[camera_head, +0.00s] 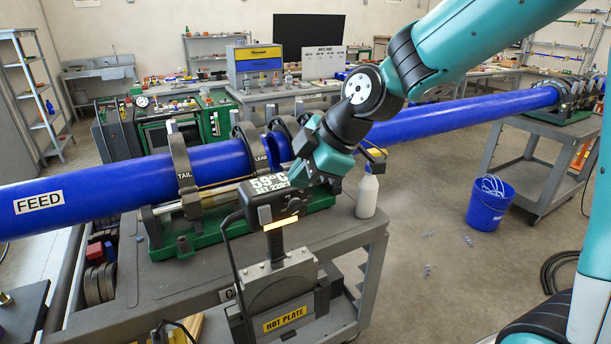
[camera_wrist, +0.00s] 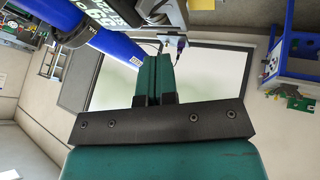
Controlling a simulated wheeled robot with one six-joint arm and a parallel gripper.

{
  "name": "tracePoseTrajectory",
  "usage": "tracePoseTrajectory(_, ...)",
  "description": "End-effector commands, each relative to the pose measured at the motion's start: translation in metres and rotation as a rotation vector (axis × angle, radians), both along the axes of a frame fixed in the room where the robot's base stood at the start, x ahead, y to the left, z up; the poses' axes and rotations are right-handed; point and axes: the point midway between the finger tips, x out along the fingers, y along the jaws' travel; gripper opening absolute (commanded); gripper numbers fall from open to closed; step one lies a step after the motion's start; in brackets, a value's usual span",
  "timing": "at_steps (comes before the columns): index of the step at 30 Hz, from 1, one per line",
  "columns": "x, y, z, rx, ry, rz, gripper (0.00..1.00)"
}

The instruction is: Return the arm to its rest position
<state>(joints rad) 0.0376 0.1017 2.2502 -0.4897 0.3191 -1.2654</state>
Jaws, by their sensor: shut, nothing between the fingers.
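My arm reaches in from the upper right in the head view, bent down over the cart. My gripper (camera_head: 303,173) is near the heater's display, close to the gap in the blue pipe; its fingertips are hard to make out there. In the wrist view my gripper (camera_wrist: 154,60) shows its two teal fingers pressed together, with nothing between them. The display (camera_head: 275,198) reads 59°C, above the hot plate (camera_head: 284,288) at the cart's front. Whether the gripper touches the display I cannot tell.
The blue pipe marked FEED (camera_head: 95,200) lies in clamps labelled TAIL and LEAD on the grey cart (camera_head: 175,285). Another blue pipe (camera_head: 455,112) runs right to a second cart. A white spray bottle (camera_head: 367,195) stands near the edge. A blue bucket (camera_head: 490,205) is on the floor.

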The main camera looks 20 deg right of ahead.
Motion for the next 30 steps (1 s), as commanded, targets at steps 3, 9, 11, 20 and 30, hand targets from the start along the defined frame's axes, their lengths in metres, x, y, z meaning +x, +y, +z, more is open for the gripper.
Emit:
tracePoseTrajectory(3,-0.002,-0.004,0.009,0.001,-0.001,0.001,0.00)
tracePoseTrajectory(9,-0.003,-0.006,0.012,0.000,0.001,0.000,0.00)
tracePoseTrajectory(11,-0.003,-0.005,0.012,0.000,0.001,0.000,0.00)
tracePoseTrajectory(20,-0.003,-0.005,0.012,0.001,0.003,-0.001,0.00)
tracePoseTrajectory(30,-0.106,0.037,-0.013,0.101,0.377,-0.298,0.00)
